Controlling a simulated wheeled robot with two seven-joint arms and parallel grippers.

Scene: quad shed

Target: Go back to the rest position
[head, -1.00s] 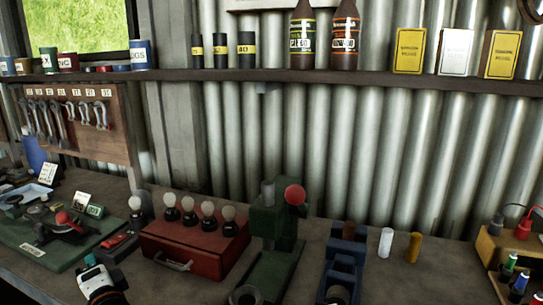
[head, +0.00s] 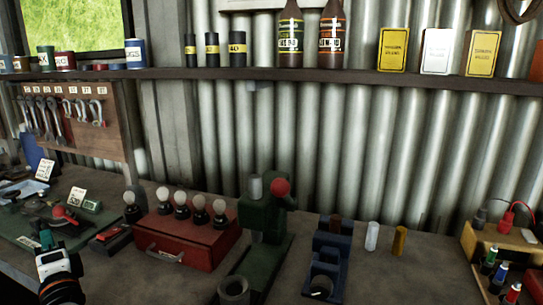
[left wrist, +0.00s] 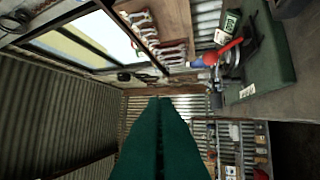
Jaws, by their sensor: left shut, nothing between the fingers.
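My left gripper (head: 46,240) is at the lower left of the head view, at the end of a white and black wrist with an orange ring. It is near the front edge of the green mat, left of the red case. In the left wrist view its dark green fingers (left wrist: 158,115) are pressed together with nothing between them. My right gripper is in neither view.
On the bench stand a red case (head: 190,245) with several bulbs, a green press (head: 265,225) with a red knob, a blue holder (head: 325,265) and a yellow box (head: 487,240). A shelf (head: 300,73) runs along the corrugated wall.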

